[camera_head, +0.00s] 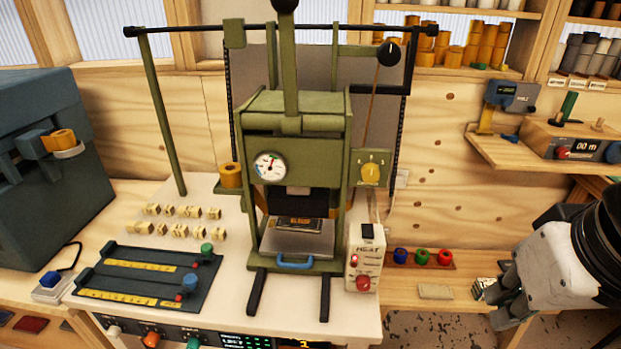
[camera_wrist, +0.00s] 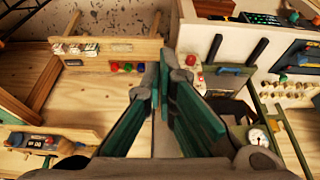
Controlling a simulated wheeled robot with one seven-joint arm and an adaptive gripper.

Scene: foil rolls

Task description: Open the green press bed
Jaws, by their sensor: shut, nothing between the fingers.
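The green press (camera_head: 300,155) stands on a white-topped bench in the middle of the head view. Its bed (camera_head: 290,242) is a pale metal plate under the dark press head, with a small dark block on it. A blue handle (camera_head: 295,263) is on the bed's front edge, and two dark rails stick out in front below it. My gripper (camera_head: 488,302) is at the lower right, well away from the press and handle. In the wrist view my gripper (camera_wrist: 163,88) is shut and empty, and the blue handle (camera_wrist: 229,70) shows upside down to its right.
A white heat box (camera_head: 364,262) with a red knob stands just right of the bed. Blue, green and red caps sit in a rack (camera_head: 424,262) between the press and my gripper. A dark typeholder tray (camera_head: 150,277) lies left. The space before the rails is clear.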

